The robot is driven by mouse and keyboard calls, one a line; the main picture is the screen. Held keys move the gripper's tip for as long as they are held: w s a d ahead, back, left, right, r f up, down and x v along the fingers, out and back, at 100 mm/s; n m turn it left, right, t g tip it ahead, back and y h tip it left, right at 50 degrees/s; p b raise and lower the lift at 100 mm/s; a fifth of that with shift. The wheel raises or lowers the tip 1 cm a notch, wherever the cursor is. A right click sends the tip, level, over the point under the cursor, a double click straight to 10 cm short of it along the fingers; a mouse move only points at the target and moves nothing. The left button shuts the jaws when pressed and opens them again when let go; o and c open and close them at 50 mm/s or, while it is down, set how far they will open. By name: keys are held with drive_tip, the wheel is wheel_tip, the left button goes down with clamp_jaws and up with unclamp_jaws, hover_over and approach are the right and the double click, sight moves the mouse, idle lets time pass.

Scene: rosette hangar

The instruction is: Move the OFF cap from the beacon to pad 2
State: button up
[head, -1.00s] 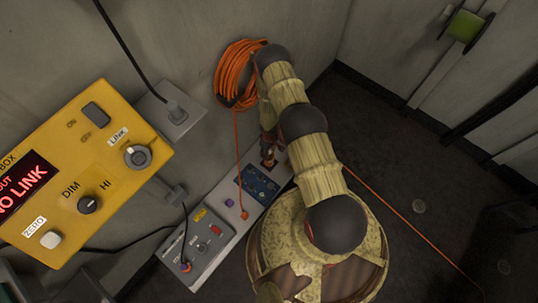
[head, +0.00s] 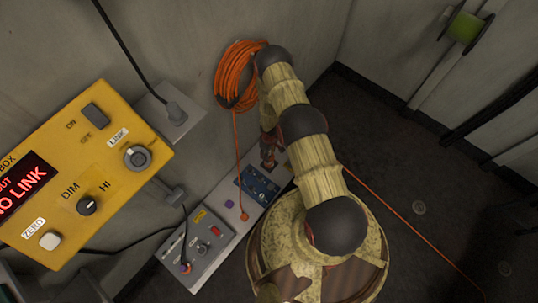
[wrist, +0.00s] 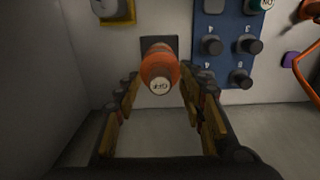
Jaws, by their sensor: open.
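The beacon (wrist: 157,62) is an orange dome on a dark square base, in the middle of the wrist view. The white OFF cap (wrist: 160,87) sits on its near end, its lettering upside down. My gripper (wrist: 160,80) is open, with one finger on each side of the beacon and cap and gaps visible on both sides. A blue panel (wrist: 228,24) with several dark round pads stands to the right; its small markings are too blurred to tell which is pad 2. In the head view my gripper (head: 268,148) is above the far end of the grey bench panel, largely hiding the beacon.
A yellow box (head: 130,185) stands at left, and an orange cable coil (head: 236,72) hangs behind my arm.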

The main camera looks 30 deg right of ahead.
drive_tip(key=shift+c, duration=0.3)
clamp_jaws()
idle(0.5)
drive_tip(key=shift+r, duration=0.1)
idle(0.4)
drive_tip(key=shift+r+p, duration=2.35)
drive_tip(key=shift+r, duration=0.55)
drive_tip(key=shift+s+a+f, duration=0.1)
drive_tip(key=shift+s+a+f+m, duration=0.6)
drive_tip(key=shift+s+a+f, duration=0.4)
drive_tip(key=shift+s, duration=0.1)
drive_tip(key=shift+f, duration=0.1)
